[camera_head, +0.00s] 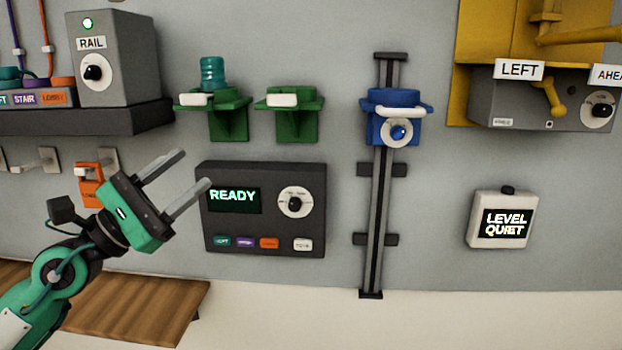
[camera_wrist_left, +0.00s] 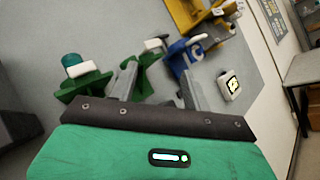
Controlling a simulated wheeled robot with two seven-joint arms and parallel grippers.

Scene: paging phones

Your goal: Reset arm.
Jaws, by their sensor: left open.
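My left gripper (camera_head: 183,178) is open and empty in the head view. Its two grey fingers point up and right, in front of the wall just left of the dark panel (camera_head: 264,170) that reads READY. In the left wrist view my left gripper (camera_wrist_left: 160,90) spreads its fingers with nothing between them but the wall and fixtures beyond. The right gripper is in neither view.
Green brackets (camera_head: 290,118) hang above the panel, the left one with a teal ribbed piece (camera_head: 212,73). A blue carriage (camera_head: 392,110) sits high on a vertical rail (camera_head: 370,225). A grey RAIL box (camera_head: 118,60) stands on a dark shelf (camera_head: 90,122). An orange tag (camera_head: 88,185) hangs behind my wrist.

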